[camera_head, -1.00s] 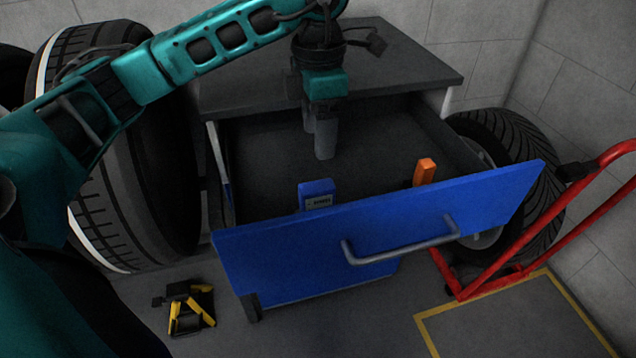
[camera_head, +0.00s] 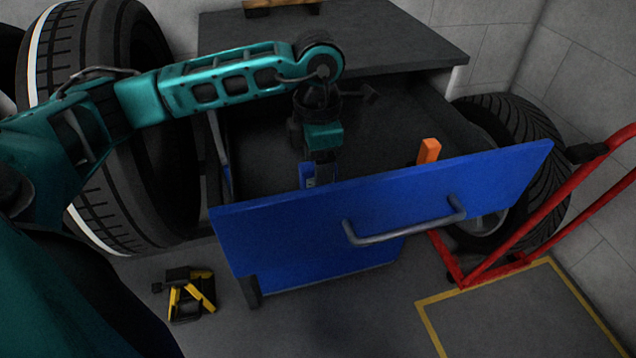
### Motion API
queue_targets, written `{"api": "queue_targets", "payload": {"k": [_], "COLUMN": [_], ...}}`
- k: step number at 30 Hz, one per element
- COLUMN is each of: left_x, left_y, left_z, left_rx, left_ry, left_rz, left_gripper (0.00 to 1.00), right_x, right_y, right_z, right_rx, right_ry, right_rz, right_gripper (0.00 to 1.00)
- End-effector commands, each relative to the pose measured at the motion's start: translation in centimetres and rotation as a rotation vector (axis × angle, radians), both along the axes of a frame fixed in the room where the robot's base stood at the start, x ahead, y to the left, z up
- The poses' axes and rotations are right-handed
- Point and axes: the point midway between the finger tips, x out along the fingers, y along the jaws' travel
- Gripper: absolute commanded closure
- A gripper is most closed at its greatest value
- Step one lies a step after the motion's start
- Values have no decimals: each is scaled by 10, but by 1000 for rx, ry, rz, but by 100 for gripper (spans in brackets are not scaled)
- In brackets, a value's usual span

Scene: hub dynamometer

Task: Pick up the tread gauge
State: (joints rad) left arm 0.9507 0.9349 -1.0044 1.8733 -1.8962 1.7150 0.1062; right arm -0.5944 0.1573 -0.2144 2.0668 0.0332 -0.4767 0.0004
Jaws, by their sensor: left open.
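A small blue device with a grey label or display, which looks like the tread gauge (camera_head: 306,174), stands inside the open drawer, just behind its blue front panel. Its lower part is hidden by the panel and its right side by my gripper. My left gripper (camera_head: 323,178) points down into the drawer, right at the gauge. Its jaws are open, but the fingertips are mostly hidden, so I cannot tell whether they touch or straddle the gauge. My right gripper is not in view.
An orange block-shaped item (camera_head: 429,151) stands in the drawer to the right. The blue drawer front (camera_head: 290,240) with a grey handle (camera_head: 405,228) stands before my gripper. Tyres flank the cabinet (camera_head: 420,40). A red hand truck (camera_head: 560,220) is right; a yellow-black item (camera_head: 190,296) lies on the floor.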

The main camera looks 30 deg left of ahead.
Motion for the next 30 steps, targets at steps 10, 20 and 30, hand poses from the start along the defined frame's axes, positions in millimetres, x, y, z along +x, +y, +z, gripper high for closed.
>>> {"api": "queue_targets", "payload": {"k": [10, 20, 30], "left_x": [0, 0, 1], "left_y": [0, 0, 0], "left_z": [-9, -8, -8], "left_rx": [0, -1, -1], "left_ry": [-1, -1, -2], "left_rz": [-1, -1, -1], "left_gripper": [43, 75, 97], "right_x": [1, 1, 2], "right_y": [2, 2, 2], "right_z": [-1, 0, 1], "right_rx": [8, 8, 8], "right_ry": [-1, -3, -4], "right_rz": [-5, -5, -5], "right_gripper": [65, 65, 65]}}
